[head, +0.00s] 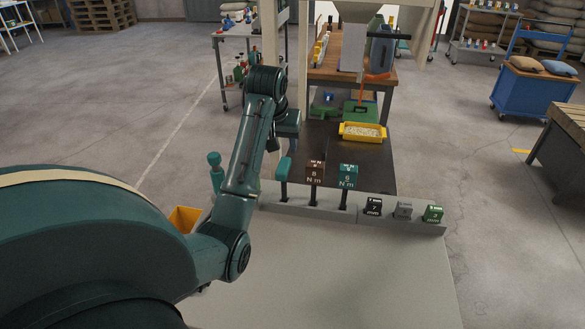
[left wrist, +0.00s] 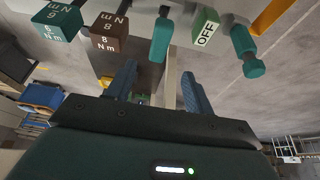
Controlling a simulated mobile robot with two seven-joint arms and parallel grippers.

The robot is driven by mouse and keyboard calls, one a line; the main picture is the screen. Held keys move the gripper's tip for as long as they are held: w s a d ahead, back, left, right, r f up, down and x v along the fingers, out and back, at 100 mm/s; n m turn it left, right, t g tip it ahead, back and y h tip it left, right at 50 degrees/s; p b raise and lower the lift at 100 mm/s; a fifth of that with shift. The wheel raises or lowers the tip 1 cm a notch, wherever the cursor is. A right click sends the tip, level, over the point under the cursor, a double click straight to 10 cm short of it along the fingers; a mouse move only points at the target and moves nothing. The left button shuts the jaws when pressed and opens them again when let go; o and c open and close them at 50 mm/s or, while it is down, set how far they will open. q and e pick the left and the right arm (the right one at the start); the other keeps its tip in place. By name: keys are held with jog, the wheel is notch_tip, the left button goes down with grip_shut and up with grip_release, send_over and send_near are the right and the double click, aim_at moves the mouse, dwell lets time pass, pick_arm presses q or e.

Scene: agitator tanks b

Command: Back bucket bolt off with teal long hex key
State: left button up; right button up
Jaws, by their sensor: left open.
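My left gripper (left wrist: 159,78) is open and empty in the left wrist view, its two fingers apart. In the head view my left arm reaches over the tool rack (head: 330,208), and its fingertips are hard to make out. A slim teal handle (head: 284,170) stands in the rack just right of my forearm; it also shows beyond the fingers in the left wrist view (left wrist: 160,36). Another teal handle with a knobbed end (head: 215,168) stands left of the forearm, also in the left wrist view (left wrist: 243,50). I cannot tell which is the long hex key. The bucket bolt cannot be picked out.
The rack also holds a brown 8 N m block (head: 315,172), a teal N m block (head: 347,177) and black, grey and green mm blocks (head: 433,214). A green OFF block (left wrist: 207,29) is near. A yellow tray (head: 362,133) lies behind. The pale front surface (head: 340,270) is clear.

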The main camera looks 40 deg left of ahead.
aim_at(283, 165)
pick_arm(q)
jog(key=x, duration=0.5)
jog(key=shift+s+f, duration=0.15)
jog(key=shift+f, duration=0.3)
jog(key=shift+d+p+x, duration=0.1)
jog(key=shift+p+x, duration=0.2)
jog(key=shift+x, duration=1.2)
jog(key=shift+d+p+x, duration=0.15)
jog(key=shift+p+x, duration=0.1)
jog(key=shift+x, duration=1.25)
jog(key=shift+c, duration=0.2)
jog(key=c, duration=1.1)
